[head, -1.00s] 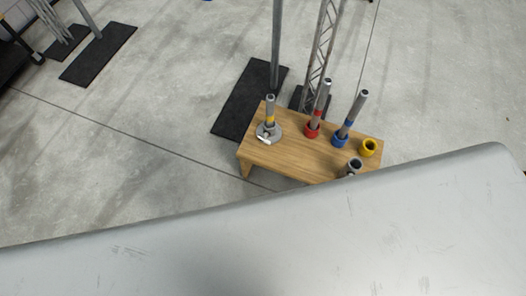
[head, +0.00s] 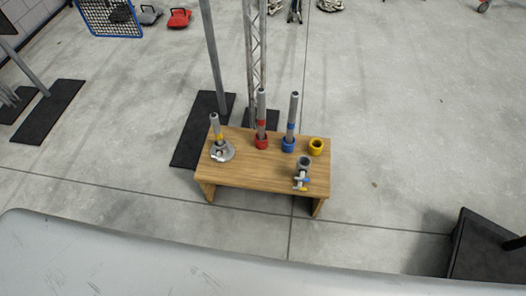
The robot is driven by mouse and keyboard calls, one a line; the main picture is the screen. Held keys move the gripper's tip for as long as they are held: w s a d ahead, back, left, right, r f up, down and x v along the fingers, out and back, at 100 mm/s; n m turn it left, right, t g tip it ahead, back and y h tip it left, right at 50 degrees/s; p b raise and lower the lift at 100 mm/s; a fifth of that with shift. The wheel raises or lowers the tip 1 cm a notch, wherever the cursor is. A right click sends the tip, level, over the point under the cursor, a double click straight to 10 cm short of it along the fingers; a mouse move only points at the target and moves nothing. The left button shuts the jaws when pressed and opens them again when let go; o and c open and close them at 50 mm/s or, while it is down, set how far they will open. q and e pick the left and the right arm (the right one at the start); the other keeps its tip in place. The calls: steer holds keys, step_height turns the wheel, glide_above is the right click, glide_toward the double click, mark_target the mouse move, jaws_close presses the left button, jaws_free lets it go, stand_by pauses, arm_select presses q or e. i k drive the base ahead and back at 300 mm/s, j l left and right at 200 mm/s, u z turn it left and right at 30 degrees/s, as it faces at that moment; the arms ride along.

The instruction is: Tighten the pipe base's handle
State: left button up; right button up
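A low wooden bench (head: 255,178) stands on the concrete floor. At its left end is a grey round pipe base (head: 228,153) with a small light handle at its front side. A short pipe with a yellow band (head: 215,127) stands in the base, tilted slightly in the picture. At the bench's right front is a grey ring-shaped fitting (head: 304,162) with a small part in yellow and blue below it. How tight the handle sits is too small to tell. Neither of my grippers is in view.
A pipe in a red collar (head: 261,120), a pipe in a blue collar (head: 291,120) and a yellow ring (head: 316,146) are on the bench. Behind stand a tall pole (head: 212,50) and a truss (head: 254,60). A black object (head: 485,250) stands at lower right.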

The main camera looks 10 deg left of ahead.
mark_target(219, 153)
steer(key=i+j+z, duration=0.1)
steer(key=z, duration=0.35)
steer(key=j+z, duration=0.6)
steer(key=z, duration=0.35)
steer(key=j+z, duration=0.2)
steer(key=z, duration=0.25)
